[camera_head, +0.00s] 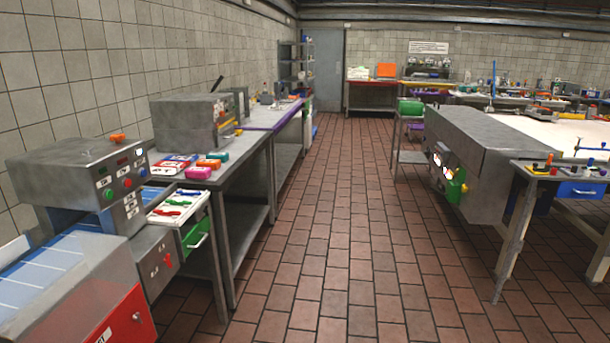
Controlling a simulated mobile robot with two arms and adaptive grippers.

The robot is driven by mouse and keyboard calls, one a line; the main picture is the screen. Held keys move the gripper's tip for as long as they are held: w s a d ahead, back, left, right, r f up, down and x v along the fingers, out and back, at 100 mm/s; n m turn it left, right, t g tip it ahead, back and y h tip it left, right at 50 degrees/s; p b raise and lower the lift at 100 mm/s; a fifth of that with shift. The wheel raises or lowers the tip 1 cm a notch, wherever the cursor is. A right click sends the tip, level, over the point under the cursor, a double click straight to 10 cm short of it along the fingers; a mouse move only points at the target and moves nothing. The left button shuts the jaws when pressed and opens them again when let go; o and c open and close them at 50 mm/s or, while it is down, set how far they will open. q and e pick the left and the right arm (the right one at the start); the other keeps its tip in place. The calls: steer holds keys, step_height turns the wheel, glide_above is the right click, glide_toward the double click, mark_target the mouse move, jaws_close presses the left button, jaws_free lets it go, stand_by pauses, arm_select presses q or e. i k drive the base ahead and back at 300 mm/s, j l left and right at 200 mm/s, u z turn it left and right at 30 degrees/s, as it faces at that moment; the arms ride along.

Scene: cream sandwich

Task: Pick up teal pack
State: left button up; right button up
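A small teal pack (219,156) lies on the grey steel table (232,172) along the left wall. It is at the back of a small group of packs, in front of a steel machine. An orange pack (208,163) and a pink pack (198,173) lie close in front of it. Nothing holds the teal pack. Neither of my grippers shows in this view.
Red and blue packs (174,163) lie left of the group. A steel machine (192,122) stands behind it. A control-panel machine (90,178) and an open green drawer (196,236) are nearer. The tiled aisle (335,220) is clear; a large machine (480,150) stands right.

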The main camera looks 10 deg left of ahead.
mark_target(224, 158)
steer(key=i+u, duration=0.1)
steer(key=i, duration=0.9)
steer(key=i+l, duration=0.15)
steer(key=i, duration=0.8)
steer(key=j+u, duration=0.05)
